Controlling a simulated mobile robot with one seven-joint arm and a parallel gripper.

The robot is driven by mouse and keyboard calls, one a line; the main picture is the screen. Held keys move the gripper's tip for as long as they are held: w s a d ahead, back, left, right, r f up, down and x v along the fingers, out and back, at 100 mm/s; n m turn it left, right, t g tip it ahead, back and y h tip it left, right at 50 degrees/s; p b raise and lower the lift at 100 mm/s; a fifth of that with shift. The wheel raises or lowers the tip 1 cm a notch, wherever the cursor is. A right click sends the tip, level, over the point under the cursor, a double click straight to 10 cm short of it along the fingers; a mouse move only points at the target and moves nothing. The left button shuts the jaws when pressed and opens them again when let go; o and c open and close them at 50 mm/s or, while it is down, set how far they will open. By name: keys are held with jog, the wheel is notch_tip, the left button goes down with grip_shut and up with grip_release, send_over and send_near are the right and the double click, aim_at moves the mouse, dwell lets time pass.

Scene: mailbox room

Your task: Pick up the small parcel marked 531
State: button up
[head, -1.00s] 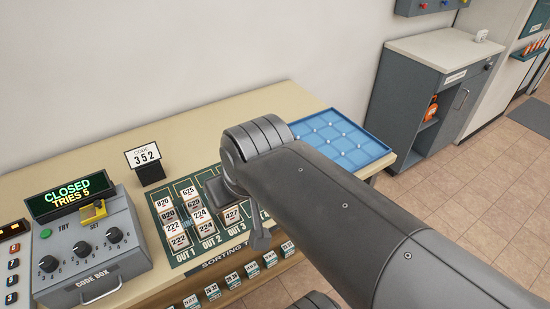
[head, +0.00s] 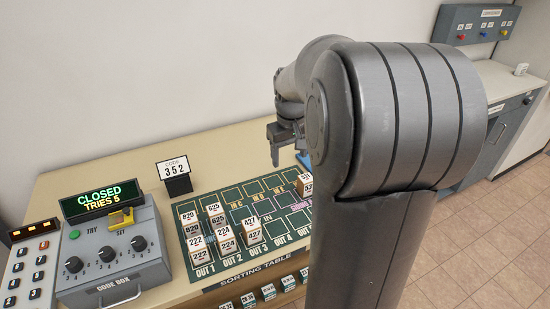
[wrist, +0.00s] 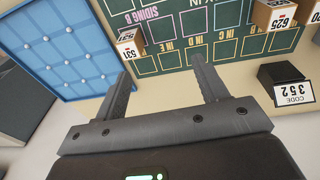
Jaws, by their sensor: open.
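In the head view the parcel (head: 305,184) shows at the mat's right side, partly hidden by my arm. My gripper (wrist: 163,76) is open and empty, with the two fingers well apart. In the wrist view the parcel is just beyond the left fingertip, not between the fingers. In the head view my gripper (head: 279,148) hangs above the table's back part.
Several other parcels (head: 225,238) stand in the OUT lanes. A code sign 352 (head: 174,176) stands behind the mat. The code box (head: 110,250) is on the left, reading CLOSED. A blue tray (wrist: 62,50) lies beside the mat. Mat cells around the parcel are bare.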

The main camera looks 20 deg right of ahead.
jog(key=g, duration=0.1)
send_near(306, 178)
jog(key=shift+w+a+f+y, duration=0.1)
jog(key=shift+a+f+y, duration=0.05)
jog(key=shift+f+y, duration=0.2)
notch_tip(306, 178, down, 5)
jog(key=shift+f, duration=0.25)
jog(key=shift+d+f, duration=0.25)
jog(key=shift+f, duration=1.1)
jog(key=shift+d+f, duration=0.2)
jog(key=shift+f, duration=1.2)
jog(key=c, duration=1.1)
